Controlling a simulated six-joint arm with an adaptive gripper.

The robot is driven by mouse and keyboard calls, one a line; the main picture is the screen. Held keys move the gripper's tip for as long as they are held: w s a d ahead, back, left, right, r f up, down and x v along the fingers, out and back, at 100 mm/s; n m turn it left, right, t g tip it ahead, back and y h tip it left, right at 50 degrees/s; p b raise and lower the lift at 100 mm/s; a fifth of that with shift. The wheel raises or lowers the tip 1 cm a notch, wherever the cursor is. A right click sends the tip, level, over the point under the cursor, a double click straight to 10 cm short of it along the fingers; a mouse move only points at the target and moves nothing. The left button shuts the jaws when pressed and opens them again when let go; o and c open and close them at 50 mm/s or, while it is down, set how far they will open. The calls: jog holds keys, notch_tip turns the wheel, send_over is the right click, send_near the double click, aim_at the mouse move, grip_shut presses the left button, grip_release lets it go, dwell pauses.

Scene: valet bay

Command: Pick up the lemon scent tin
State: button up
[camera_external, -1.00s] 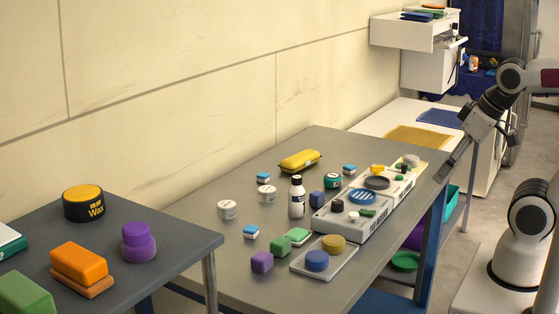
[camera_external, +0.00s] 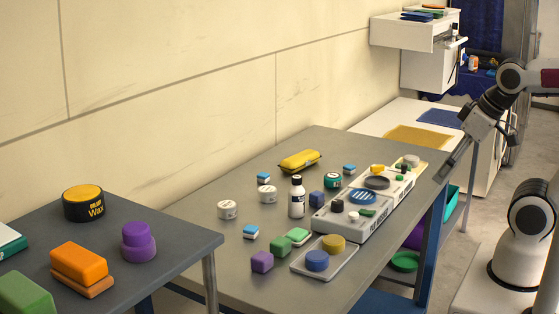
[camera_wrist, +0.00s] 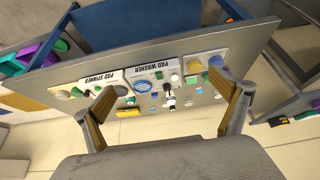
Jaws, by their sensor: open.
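Several small round tins stand on the grey table. Two are white with dark lettering: one white tin (camera_external: 228,209) is nearer and the other white tin (camera_external: 267,194) is just behind it. A green tin with a pale band (camera_external: 333,180) stands farther right. The lettering is too small to read, so I cannot tell which one is the lemon scent tin. My gripper (camera_external: 447,168) is beyond the table's right edge, apart from all the tins. In the wrist view my gripper (camera_wrist: 164,88) has its two fingers spread wide with nothing between them.
The pad washer unit (camera_external: 345,222) fills the table's right side. A white-and-black bottle (camera_external: 297,197) stands between it and the white tins. A tray (camera_external: 303,264) holds blue and yellow round pads. A yellow case (camera_external: 300,161) lies near the wall.

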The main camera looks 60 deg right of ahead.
jog(key=c, duration=0.9)
